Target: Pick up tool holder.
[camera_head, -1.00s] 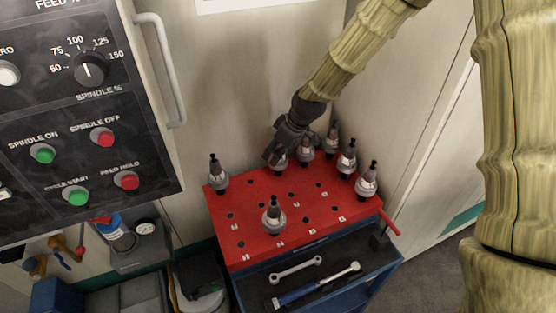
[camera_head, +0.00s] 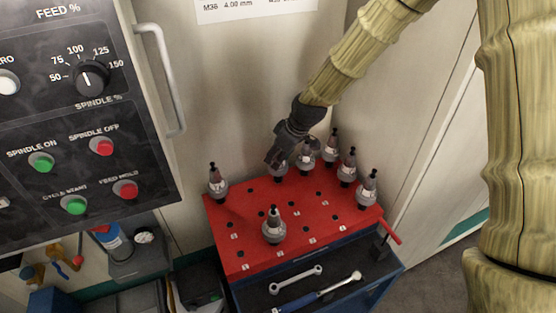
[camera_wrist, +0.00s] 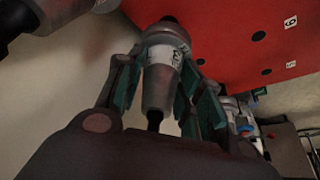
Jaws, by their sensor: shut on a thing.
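My gripper (camera_head: 276,158) is at the back edge of the red rack top (camera_head: 290,212), reaching down from the upper right. It is shut on a grey tool holder (camera_wrist: 160,82), which also shows partly behind the fingers in the head view (camera_head: 281,169). In the wrist view the green-padded fingers (camera_wrist: 160,90) stand on both sides of its tapered body, below a pale label. Its far end is near the red top. I cannot tell whether it is seated or clear of its hole.
Other tool holders stand on the rack: one at the left corner (camera_head: 217,184), one in front (camera_head: 273,228), and several at the right, the nearest close to my gripper (camera_head: 306,157). A wall is close behind. A control panel (camera_head: 85,120) fills the left. A wrench (camera_head: 295,280) lies below.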

